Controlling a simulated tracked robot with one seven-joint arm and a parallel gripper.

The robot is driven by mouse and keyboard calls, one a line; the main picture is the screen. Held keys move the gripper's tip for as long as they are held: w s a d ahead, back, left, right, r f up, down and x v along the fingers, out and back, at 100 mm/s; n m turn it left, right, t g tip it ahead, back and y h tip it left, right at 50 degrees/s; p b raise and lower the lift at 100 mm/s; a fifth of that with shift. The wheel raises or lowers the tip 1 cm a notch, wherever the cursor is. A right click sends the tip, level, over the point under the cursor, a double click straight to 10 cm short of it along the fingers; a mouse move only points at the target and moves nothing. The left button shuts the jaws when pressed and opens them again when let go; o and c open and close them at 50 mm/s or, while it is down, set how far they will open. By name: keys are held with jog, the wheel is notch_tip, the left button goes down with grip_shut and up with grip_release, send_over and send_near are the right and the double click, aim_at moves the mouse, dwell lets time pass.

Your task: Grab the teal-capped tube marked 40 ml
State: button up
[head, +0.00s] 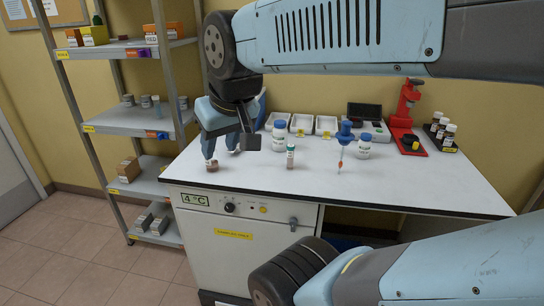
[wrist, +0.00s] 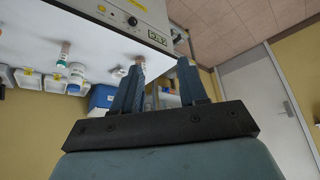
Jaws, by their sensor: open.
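A small tube with a teal cap (head: 290,156) stands upright on the white bench, right of my gripper. It also shows at the left of the wrist view (wrist: 64,54). A second small tube with brown contents (head: 212,167) stands near the bench's left end, at my left fingertip; its cap is hidden in the head view. In the wrist view it shows partly behind a finger (wrist: 140,61). No volume marking is readable on either. My gripper (head: 222,153) is open, pointing down over the bench's left end, with nothing held between its fingers (wrist: 161,64).
A pipette with a blue bulb (head: 345,135) and white bottles with blue caps (head: 279,138) stand right of my gripper. White trays (head: 326,125), a red stand (head: 406,115) and a rack of bottles (head: 441,130) line the back. The bench's front middle is clear.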

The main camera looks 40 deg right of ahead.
jog(key=o, duration=0.3)
jog(key=shift+w+a+f, duration=0.1)
jog(key=shift+f, duration=0.05)
jog(key=shift+w+f+m+g, duration=0.15)
jog(key=shift+f+m+g, duration=0.15)
jog(key=shift+f, duration=0.1)
jog(key=w+d+f+m+g+y, duration=0.35)
jog(key=w+f+m+y, duration=0.2)
jog(key=f+m, duration=0.3)
jog(key=m+t+h, duration=0.4)
jog(key=m+t, duration=1.3)
jog(key=m, duration=0.9)
send_near(290, 157)
jog(key=shift+s+d+f+g, duration=0.1)
jog(key=shift+s+d+g, duration=0.05)
jog(key=shift+d, duration=0.25)
jog(key=shift+s+d+f+g, duration=0.1)
jog(key=shift+s+d, duration=0.05)
jog(key=shift+d, duration=0.25)
jog(key=w, duration=0.8)
jog(key=shift+a, duration=0.3)
jog(key=shift+w+a+r, duration=0.1)
jog(key=shift+w+a, duration=0.05)
jog(key=shift+w, duration=0.75)
jog(key=shift+w+a+r, duration=0.1)
jog(key=shift+w+a, duration=0.05)
jog(key=shift+w, duration=0.75)
jog(key=shift+w+a, duration=0.15)
jog(key=shift+w, duration=0.8)
